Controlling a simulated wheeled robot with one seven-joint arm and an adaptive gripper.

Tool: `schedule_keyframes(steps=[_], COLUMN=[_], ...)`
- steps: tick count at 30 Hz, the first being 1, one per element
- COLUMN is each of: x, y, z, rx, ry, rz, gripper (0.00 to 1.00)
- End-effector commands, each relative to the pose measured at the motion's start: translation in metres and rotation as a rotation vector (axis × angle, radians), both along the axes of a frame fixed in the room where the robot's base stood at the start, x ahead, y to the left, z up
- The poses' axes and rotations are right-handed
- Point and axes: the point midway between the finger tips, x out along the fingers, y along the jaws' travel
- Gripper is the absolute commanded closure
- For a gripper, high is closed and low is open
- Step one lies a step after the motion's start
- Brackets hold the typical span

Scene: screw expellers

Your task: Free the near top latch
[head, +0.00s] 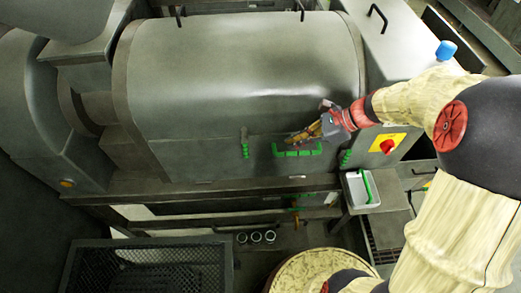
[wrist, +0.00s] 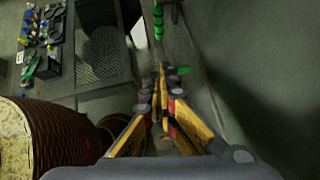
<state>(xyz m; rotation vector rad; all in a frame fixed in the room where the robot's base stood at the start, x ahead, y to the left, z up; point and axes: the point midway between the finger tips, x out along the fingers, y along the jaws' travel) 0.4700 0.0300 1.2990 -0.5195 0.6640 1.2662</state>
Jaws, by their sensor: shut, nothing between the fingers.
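A grey machine with a curved cover (head: 240,65) fills the middle of the head view. On its front are a green latch with a ribbed grip (head: 244,148) left of centre and another green latch (head: 346,158) at the right. A green bar handle (head: 297,152) sits between them. I cannot tell which of them is the near top latch. My gripper (head: 291,139) is shut and empty, just above the handle. In the wrist view my shut fingertips (wrist: 160,72) point towards a green ribbed grip (wrist: 158,22), apart from it.
A red knob on a yellow plate (head: 388,146) is right of the cover. Below stand a white tray (head: 361,189) with a green handle and a dark mesh crate (head: 150,268). A blue cap (head: 446,50) tops the right housing. A tool-laden rack (wrist: 42,40) shows in the wrist view.

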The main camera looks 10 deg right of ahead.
Motion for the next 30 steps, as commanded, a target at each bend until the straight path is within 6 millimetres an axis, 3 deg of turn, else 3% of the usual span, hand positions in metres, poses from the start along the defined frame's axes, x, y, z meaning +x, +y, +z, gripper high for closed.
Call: schedule_keyframes(steps=[10, 23, 30], x=[0.002, 0.015, 0.022], y=[0.013, 0.070, 0.100], z=[-0.013, -0.071, -0.070], rx=[0.000, -0.002, -0.002], ry=[0.001, 0.000, -0.002], rz=[0.004, 0.006, 0.005], gripper=[1.00, 1.00, 1.00])
